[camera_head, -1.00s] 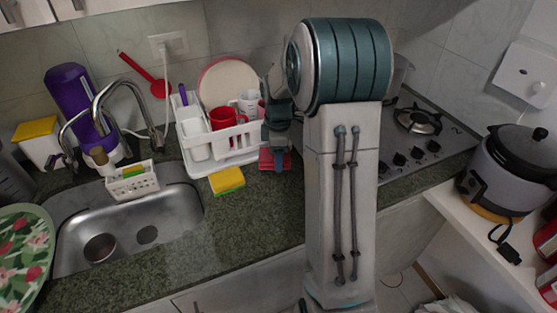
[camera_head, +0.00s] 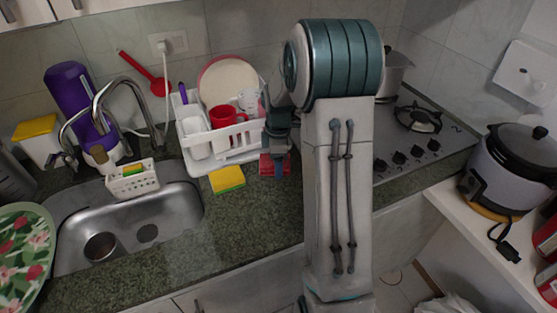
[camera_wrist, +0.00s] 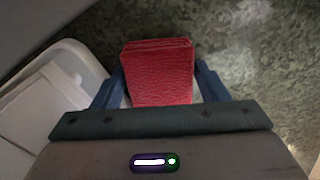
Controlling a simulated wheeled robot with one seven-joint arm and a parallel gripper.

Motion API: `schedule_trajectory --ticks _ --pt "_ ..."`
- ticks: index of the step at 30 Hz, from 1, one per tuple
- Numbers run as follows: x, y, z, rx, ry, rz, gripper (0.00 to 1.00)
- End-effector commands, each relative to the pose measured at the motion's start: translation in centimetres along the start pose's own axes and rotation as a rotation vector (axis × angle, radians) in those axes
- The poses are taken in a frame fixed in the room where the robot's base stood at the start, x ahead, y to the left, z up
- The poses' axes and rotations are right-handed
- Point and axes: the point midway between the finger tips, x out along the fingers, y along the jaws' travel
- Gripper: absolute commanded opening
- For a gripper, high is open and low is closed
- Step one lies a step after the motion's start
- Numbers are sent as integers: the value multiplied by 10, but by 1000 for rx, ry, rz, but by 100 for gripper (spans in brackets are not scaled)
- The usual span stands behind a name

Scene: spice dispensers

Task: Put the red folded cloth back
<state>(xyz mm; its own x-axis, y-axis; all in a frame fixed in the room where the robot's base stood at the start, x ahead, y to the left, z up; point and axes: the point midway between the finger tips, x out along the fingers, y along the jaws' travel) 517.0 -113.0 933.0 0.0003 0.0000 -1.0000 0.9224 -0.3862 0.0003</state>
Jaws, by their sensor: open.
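The red folded cloth (camera_head: 267,165) lies on the dark green counter, just right of the white dish rack. In the wrist view the red cloth (camera_wrist: 159,72) sits between the two blue fingers of my gripper (camera_wrist: 160,84). The fingers are open, one on each side of it, with a narrow gap at the right finger; I cannot tell whether the left finger touches it. In the head view my gripper (camera_head: 279,168) points down over the cloth and hides part of it.
The white dish rack (camera_head: 240,158) with a red mug (camera_head: 226,117) and plate (camera_head: 228,80) stands close left. A yellow sponge (camera_head: 227,180) lies in front of it. The sink (camera_head: 185,212) is further left, the stove (camera_head: 425,150) right. Counter in front (camera_head: 250,215) is clear.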

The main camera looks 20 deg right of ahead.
Motion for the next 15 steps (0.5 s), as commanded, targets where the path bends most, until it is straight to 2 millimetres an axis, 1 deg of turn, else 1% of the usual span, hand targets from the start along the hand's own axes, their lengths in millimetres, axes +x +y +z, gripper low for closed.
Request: schedule_trajectory --ticks 5,12,15 --pt "-26 1 0 1 1 7 68" --pt "-79 1 0 0 1 5 68" --pt "-98 1 0 -1 0 5 68"
